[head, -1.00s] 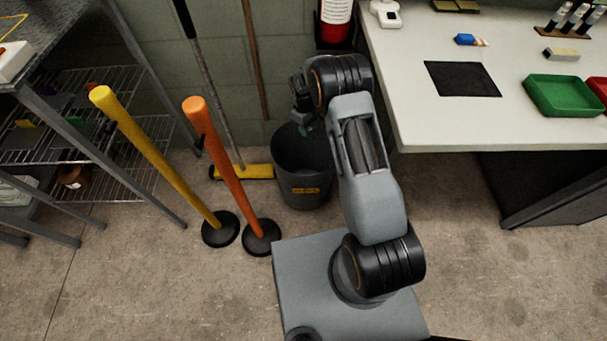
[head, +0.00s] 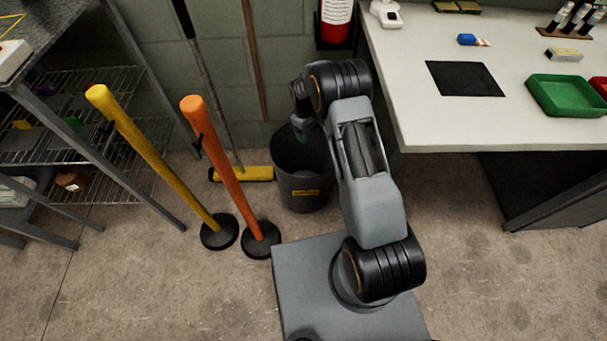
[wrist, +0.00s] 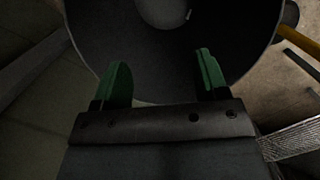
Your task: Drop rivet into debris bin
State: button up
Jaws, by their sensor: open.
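The debris bin (head: 303,190) is a dark grey round bucket with a yellow label, standing on the floor against the wall. My gripper (wrist: 160,80) has two green fingers spread apart, with nothing between them. In the wrist view it is over the bin's opening, and the bin's dark inner wall (wrist: 100,30) surrounds a lighter round floor. A small pale sliver (wrist: 188,15) shows at the edge of that floor; it may be the rivet, but it is too small to tell. In the head view my gripper (head: 299,132) is above the bin and partly hidden by my arm.
A yellow post (head: 150,155) and an orange post (head: 228,170) on black bases stand left of the bin. A yellow broom head (head: 243,174) lies beside it. A white workbench (head: 430,120) is at right, a wire shelf (head: 100,145) at left.

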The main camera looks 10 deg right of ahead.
notch_tip(320, 180, up, 14)
jog(key=w+a+p, duration=0.1)
jog(key=p, duration=0.2)
jog(key=shift+w+f, duration=0.15)
jog(key=shift+w, duration=0.2)
dwell(0.4)
jog(key=s+r+m+t+p, duration=0.1)
jog(key=s+r+m+p, duration=0.1)
jog(key=s+r+p, duration=0.6)
jog(key=s+r+m+t+p, duration=0.2)
jog(key=s+r+p, duration=0.5)
jog(key=r, duration=1.2)
jog(key=s+d+r+m+t+y+p, duration=0.1)
jog(key=s+r+m+t+p, duration=0.1)
jog(key=s+r+p, duration=0.6)
jog(key=s+r+m, duration=0.1)
jog(key=s+r, duration=0.4)
jog(key=s, duration=0.1)
jog(key=shift+r+p, duration=0.3)
jog(key=shift+r, duration=0.05)
